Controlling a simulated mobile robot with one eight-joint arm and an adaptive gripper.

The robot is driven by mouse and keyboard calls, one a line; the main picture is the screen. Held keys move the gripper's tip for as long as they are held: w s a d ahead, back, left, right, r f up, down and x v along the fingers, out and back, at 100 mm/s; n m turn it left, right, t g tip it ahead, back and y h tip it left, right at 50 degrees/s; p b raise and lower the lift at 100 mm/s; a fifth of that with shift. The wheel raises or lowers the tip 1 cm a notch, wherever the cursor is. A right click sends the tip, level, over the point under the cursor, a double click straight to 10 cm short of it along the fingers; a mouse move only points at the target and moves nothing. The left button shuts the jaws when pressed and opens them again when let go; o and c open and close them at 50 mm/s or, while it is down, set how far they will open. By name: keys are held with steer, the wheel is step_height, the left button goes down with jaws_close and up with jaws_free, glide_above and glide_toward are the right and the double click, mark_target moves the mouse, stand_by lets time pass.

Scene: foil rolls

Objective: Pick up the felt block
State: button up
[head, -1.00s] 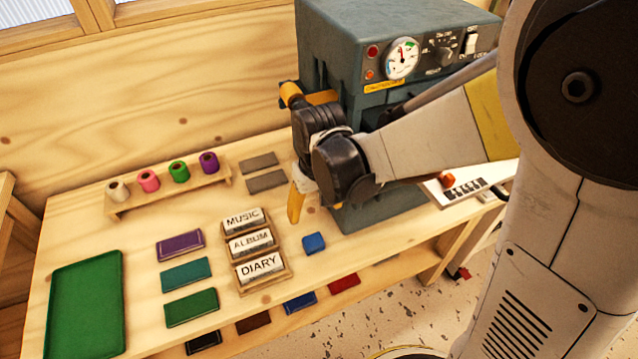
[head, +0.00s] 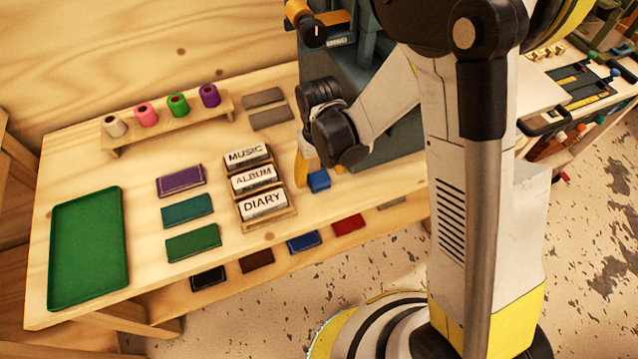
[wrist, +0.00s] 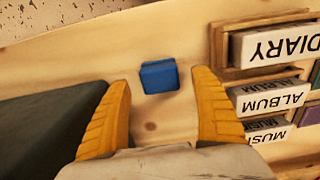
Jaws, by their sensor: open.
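The felt block is most likely the small blue block (head: 319,181) on the wooden table, to the right of the label rack. It also shows in the wrist view (wrist: 160,77), lying ahead of the fingertips and roughly between them. My gripper (wrist: 165,95) is open and empty, with its two yellow fingers spread wide. In the head view my gripper (head: 303,168) points down just beside the block, and my wrist hides part of it. I see no contact between the fingers and the block.
The rack (head: 266,222) with MUSIC, ALBUM and DIARY labels stands close to the left of the block. The grey-green machine (head: 345,75) is close on the other side. A green tray (head: 88,300), colored pads and a roll stand (head: 170,126) lie further left.

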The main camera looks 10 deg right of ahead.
mark_target(319, 176)
step_height(319, 176, down, 2)
steer(key=shift+f, duration=0.1)
steer(key=shift+r, duration=0.2)
steer(key=shift+c, duration=0.2)
steer(key=c, duration=1.2)
step_height(319, 176, up, 10)
steer(key=p, duration=0.4)
